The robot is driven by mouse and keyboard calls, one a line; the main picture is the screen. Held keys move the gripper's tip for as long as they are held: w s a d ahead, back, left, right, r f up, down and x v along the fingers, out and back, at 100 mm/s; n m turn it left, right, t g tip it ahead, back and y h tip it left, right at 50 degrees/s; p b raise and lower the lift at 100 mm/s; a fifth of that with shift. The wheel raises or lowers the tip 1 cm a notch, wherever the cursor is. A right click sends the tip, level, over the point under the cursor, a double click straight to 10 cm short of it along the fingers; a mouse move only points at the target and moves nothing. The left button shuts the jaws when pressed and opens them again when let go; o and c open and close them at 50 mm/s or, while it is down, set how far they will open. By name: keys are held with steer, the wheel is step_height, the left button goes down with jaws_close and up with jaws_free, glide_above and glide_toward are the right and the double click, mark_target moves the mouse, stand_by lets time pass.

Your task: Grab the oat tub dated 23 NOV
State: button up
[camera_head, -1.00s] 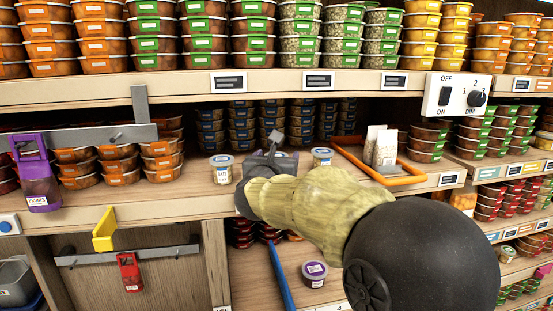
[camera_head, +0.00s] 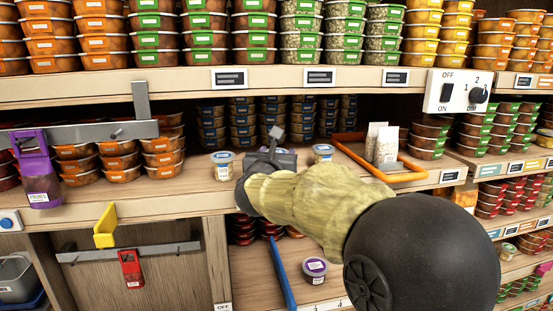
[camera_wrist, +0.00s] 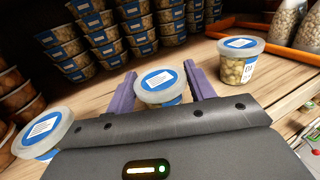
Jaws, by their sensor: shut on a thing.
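Three small clear tubs with blue-labelled lids stand in a row on the middle shelf. My gripper (camera_wrist: 160,90) has its two purple fingers on either side of the middle tub (camera_wrist: 160,85) and is shut on it. In the head view my gripper (camera_head: 268,158) hides that tub. The left tub (camera_head: 222,165) also shows in the wrist view (camera_wrist: 43,133), tilted by the camera angle. The right tub (camera_head: 322,153) shows pale contents in the wrist view (camera_wrist: 240,62). I cannot read a date on any of the tubs.
Stacked blue-labelled tubs (camera_head: 242,125) stand behind. An orange frame (camera_head: 385,172) with white-topped packets (camera_head: 386,143) lies at right. The upper shelf edge (camera_head: 200,80) overhangs.

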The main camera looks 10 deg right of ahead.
step_height(320, 180, up, 10)
steer(key=shift+b, duration=0.35)
stand_by(0.7)
